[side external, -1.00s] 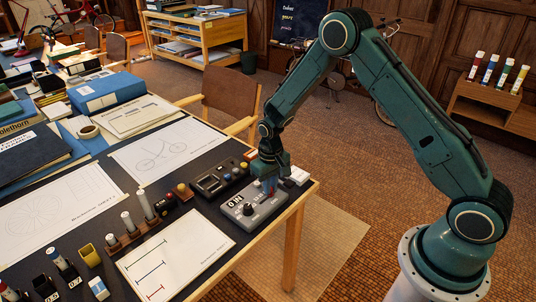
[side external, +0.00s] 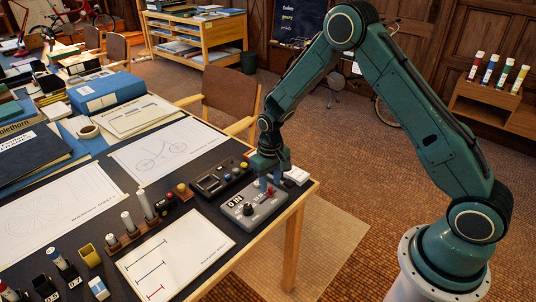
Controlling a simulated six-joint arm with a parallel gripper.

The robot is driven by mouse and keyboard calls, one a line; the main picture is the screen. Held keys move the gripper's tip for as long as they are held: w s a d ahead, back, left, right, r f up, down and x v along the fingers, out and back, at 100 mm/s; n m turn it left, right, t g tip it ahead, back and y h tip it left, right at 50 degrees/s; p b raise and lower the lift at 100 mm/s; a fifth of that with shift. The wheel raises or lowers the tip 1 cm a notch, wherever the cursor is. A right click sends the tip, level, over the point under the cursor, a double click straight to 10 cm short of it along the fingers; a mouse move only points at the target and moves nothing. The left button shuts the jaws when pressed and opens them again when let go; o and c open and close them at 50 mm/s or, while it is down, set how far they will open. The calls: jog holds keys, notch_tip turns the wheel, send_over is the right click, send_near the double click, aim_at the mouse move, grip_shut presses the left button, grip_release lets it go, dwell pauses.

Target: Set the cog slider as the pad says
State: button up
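A grey control box (side external: 255,210) sits near the table's right corner, with a black knob (side external: 248,209), a small red part (side external: 270,191) and a white label. I cannot make out which part is the cog slider. My gripper (side external: 270,184) points down over the box's far end, its fingertips close to the red part. Whether they touch it, and how far apart they are, is too small to tell. A white sheet (side external: 205,240) with dark, blue and red line marks lies left of the box; I cannot tell if it is the pad.
A black box with buttons (side external: 220,178) stands just behind the grey box. A wooden rack (side external: 143,231) of upright tubes is to the left. A small white block (side external: 297,175) lies at the table's right edge. Drawings, books and a blue binder (side external: 107,92) cover the far table.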

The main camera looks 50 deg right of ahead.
aim_at(271, 188)
notch_tip(271, 188, up, 12)
dwell(0.6)
jog(key=shift+r, duration=0.1)
jog(key=s+a+r+t, duration=0.1)
jog(key=s+r+t, duration=0.2)
jog(key=s+r, duration=1.1)
jog(key=s+a+r+n+t, duration=0.1)
jog(key=s+r, duration=0.4)
jog(key=s, duration=1)
jog(key=shift+n+t, duration=0.4)
jog(key=shift+t, duration=0.4)
